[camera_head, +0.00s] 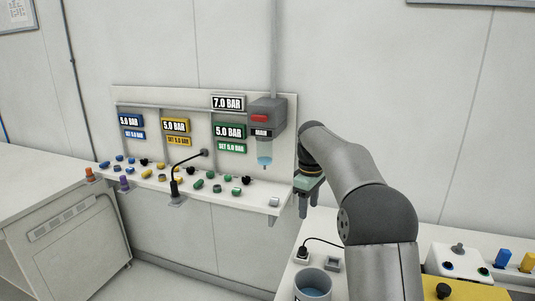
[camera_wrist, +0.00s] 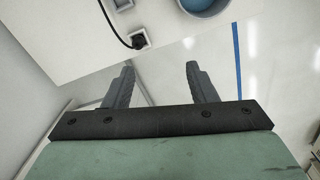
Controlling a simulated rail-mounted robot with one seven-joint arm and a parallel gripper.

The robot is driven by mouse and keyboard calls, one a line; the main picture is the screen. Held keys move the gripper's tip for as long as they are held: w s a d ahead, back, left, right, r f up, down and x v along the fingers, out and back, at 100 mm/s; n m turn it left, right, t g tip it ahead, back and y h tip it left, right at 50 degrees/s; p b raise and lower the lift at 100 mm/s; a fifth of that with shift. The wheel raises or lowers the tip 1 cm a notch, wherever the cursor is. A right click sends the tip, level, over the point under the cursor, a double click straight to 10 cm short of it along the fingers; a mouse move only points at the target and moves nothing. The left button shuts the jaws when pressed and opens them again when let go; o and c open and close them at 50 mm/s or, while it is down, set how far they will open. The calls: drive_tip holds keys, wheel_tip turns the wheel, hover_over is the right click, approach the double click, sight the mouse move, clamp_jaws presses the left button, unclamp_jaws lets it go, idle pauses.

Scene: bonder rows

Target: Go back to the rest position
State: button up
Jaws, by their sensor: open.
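My gripper (camera_head: 309,203) hangs at the right end of the wall panel's shelf, partly hidden by my own arm in the head view. In the wrist view its two dark fingers (camera_wrist: 158,84) stand apart with nothing between them. Beyond the fingers I see the pale floor and the edge of a white table. No rest position mark shows in either view.
The wall panel's shelf (camera_head: 262,201) carries several coloured knobs and fittings. A filter unit (camera_head: 267,116) hangs above it. The white table (camera_head: 284,276) below my arm holds a cup with blue contents (camera_head: 312,284) and a cable socket (camera_head: 303,256). A white cabinet (camera_head: 70,243) stands left.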

drive_tip(key=s+m, duration=0.6)
drive_tip(key=s, duration=1.5)
drive_tip(key=s+f+m, duration=0.2)
drive_tip(key=s+f, duration=0.2)
drive_tip(key=s, duration=0.5)
drive_tip(key=s+f+m, duration=0.2)
drive_tip(key=s+f, duration=0.2)
drive_tip(key=s, duration=0.6)
drive_tip(key=shift+d+f+m+t, duration=0.25)
drive_tip(key=shift+d+m+t, duration=0.05)
drive_tip(key=shift+d, duration=0.05)
drive_tip(key=c, duration=0.3)
drive_tip(key=shift+d, duration=0.1)
drive_tip(key=shift+c, duration=0.2)
